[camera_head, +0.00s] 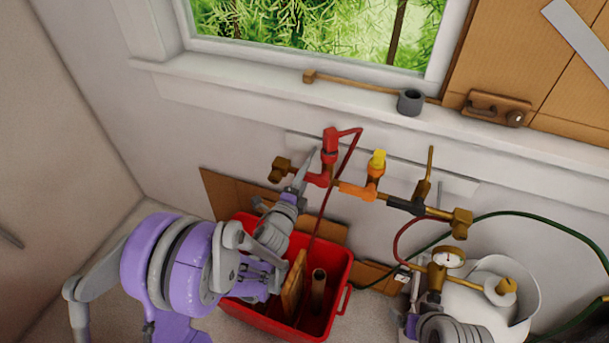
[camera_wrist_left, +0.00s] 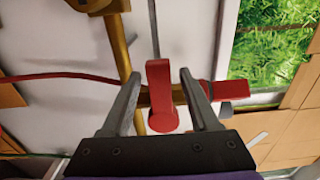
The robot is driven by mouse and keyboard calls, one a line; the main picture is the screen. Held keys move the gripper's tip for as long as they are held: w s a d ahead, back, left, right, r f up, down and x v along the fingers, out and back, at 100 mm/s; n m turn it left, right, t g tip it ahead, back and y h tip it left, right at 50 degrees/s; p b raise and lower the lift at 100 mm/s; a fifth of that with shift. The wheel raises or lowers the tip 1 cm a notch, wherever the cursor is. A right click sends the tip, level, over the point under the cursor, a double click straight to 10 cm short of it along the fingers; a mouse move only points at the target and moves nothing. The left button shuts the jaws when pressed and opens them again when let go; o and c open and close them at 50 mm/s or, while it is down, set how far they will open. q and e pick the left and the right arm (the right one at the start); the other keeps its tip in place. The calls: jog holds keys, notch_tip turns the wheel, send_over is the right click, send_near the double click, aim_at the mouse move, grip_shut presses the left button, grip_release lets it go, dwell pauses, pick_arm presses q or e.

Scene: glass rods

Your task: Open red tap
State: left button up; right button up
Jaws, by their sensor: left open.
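The red tap (camera_head: 330,142) sits upright on a brass pipe on the wall below the window, with a red pipe piece under it. In the left wrist view the red tap (camera_wrist_left: 160,95) shows as a flat red handle with a round end. My left gripper (camera_head: 308,168) reaches up to the tap from the lower left. In the left wrist view my left gripper (camera_wrist_left: 160,76) is open, one finger on each side of the handle, with gaps visible.
A yellow tap (camera_head: 377,160) stands right of the red one on the same pipe. A brass gauge (camera_head: 448,257) sits above a white tank (camera_head: 490,312). A red crate (camera_head: 337,300) holding boards and a tube is below. Red and green hoses run nearby.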

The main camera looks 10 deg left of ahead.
pick_arm(q)
grip_shut()
dwell(1.3)
